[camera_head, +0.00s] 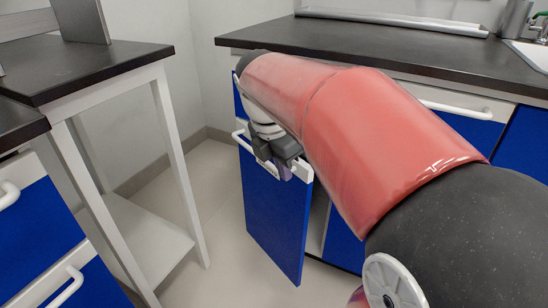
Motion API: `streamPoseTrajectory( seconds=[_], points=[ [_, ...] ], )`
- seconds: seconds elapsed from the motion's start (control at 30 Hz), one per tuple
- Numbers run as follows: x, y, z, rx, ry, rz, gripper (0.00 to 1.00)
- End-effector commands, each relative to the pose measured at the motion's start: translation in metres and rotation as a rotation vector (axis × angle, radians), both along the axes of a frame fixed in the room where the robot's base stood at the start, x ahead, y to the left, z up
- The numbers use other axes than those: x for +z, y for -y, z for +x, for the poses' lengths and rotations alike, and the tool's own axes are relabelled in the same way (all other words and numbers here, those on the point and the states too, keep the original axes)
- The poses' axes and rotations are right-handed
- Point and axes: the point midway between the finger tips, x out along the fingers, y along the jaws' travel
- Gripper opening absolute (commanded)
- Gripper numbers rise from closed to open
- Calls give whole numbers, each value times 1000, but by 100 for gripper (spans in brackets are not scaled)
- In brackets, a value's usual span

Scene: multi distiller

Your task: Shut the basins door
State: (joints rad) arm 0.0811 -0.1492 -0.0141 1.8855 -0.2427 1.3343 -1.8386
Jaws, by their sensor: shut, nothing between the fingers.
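The blue door (273,222) under the back counter stands partly open. Its outer face shows, and its right edge is swung out toward me, apart from the cabinet front. A white strip with a bar handle (239,136) runs along its top. My gripper (287,172) is shut and empty at the upper part of the door, in front of the handle strip. I cannot tell whether it touches the door. My red arm hides much of the cabinet front and part of the handle. The basin (530,54) is set into the counter at the far right.
The dark back counter (400,48) overhangs the door. A pale gap (318,222) shows between door and cabinet. A white-legged table (165,125) stands at left, with blue drawers (35,225) nearer me. Bare floor (222,205) lies between table and door.

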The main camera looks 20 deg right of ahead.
Motion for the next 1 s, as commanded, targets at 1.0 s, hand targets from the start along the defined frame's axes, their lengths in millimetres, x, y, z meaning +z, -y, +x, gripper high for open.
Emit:
streamPoseTrajectory(
  seconds=[1.0],
  points=[
    [-28,64,14,-6,-2,3,0]
  ],
)
